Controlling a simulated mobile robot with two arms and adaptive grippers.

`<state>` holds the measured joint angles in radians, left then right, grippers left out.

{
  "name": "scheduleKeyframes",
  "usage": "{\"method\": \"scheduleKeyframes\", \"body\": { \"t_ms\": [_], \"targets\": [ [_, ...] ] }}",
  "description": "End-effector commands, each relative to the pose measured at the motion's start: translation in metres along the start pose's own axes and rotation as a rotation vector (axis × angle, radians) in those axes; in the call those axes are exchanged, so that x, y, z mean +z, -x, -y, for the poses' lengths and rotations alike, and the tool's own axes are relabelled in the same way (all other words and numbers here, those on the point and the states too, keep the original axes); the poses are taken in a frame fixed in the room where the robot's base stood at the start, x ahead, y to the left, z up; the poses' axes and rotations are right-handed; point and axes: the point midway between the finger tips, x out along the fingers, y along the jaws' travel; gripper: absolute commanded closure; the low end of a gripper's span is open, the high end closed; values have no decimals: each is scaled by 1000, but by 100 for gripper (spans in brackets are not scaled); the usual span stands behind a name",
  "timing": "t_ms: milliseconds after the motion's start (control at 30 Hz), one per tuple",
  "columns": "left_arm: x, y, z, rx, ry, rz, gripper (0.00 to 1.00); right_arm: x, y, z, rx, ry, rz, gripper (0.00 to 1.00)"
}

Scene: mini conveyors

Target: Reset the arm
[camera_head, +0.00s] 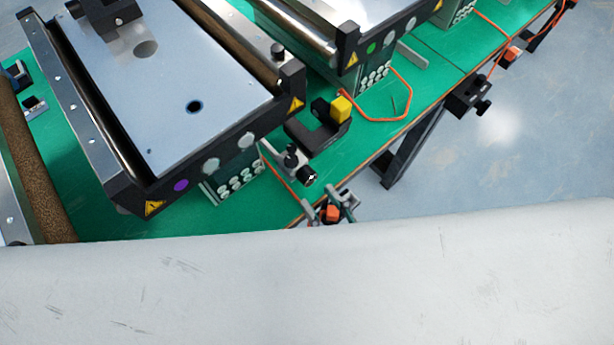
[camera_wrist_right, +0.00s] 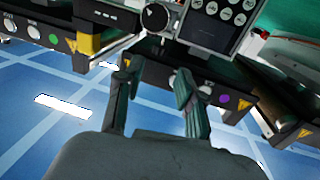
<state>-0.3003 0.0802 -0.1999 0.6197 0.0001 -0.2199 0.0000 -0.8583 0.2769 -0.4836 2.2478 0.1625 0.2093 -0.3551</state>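My right gripper (camera_head: 332,208) shows in the head view by the front edge of the green table (camera_head: 130,227), below the conveyor's knob. An orange part shows between its fingers in that view; I cannot tell whether it belongs to the gripper. In the right wrist view the gripper (camera_wrist_right: 156,84) has its two fingers well apart, with nothing held between them. The conveyor front, a control box and a round knob lie beyond the fingertips. My left gripper is not in view.
A mini conveyor (camera_head: 150,75) with a grey top stands on the table; another (camera_head: 345,20) stands behind it. A black bracket with a yellow block (camera_head: 341,108) sticks out near the table edge. Orange cables (camera_head: 385,119) run there. Floor (camera_head: 500,160) at right is clear.

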Motion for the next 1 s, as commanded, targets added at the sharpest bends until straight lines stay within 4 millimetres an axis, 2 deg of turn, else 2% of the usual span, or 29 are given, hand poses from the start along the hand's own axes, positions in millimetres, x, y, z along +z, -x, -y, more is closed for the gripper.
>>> {"method": "scheduleKeyframes", "body": {
  "t_ms": [100, 200, 800, 867, 933, 1000],
  "targets": [
    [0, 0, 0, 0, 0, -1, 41, 0, 14, 0, -1, 0, 2, 62],
    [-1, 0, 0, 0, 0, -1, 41, 0, 18, 0, -1, 0, 0, 62],
    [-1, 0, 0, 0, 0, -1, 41, 1, 19, 0, 0, 0, 1, 62],
    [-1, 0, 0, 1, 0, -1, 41, 8, 19, 0, -2, 3, 14, 62],
    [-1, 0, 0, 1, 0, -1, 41, 28, 18, -1, -5, 9, 51, 62],
    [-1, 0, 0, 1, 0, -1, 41, 62, 18, -3, -9, 19, 116, 62]
  ]
}}
